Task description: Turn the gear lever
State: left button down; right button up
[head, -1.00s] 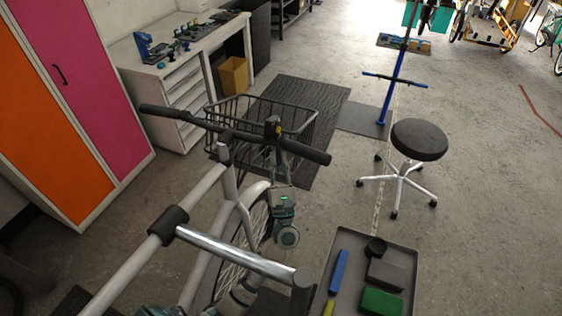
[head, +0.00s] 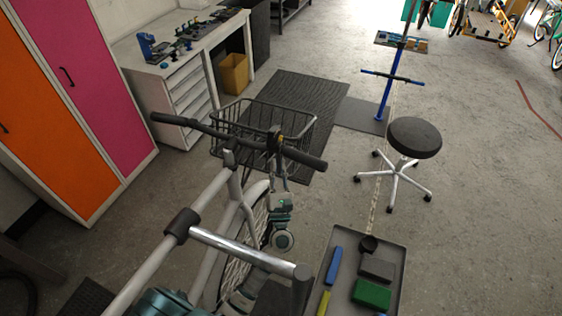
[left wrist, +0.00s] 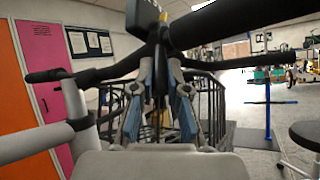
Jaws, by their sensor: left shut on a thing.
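The gear lever (head: 275,140) is a small dark part with a yellow mark on the black handlebar (head: 240,138) of a grey cargo bike. My left gripper (head: 278,168) reaches up from below to the bar, just left of the right-hand grip. In the left wrist view, the blue-padded fingers of my left gripper (left wrist: 159,75) stand on both sides of the dark lever part (left wrist: 157,62) and are shut on it. The exact contact is partly hidden by the handlebar. My right gripper is not in view.
A wire basket (head: 235,112) is in front of the handlebar. A shiny crossbar (head: 240,250) runs near my arm. A grey tray (head: 396,262) with tools stands at lower right. A black stool (head: 415,137) stands beyond it. Open floor lies to the right.

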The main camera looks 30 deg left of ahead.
pick_arm(q)
jog(key=c, duration=1.2)
grip_release()
jog(key=shift+s, duration=0.1)
jog(key=shift+s+d+f, duration=0.15)
jog(key=shift+f, duration=0.1)
jog(key=v, duration=0.7)
jog(key=shift+s+r, duration=0.1)
jog(key=shift+r, duration=0.1)
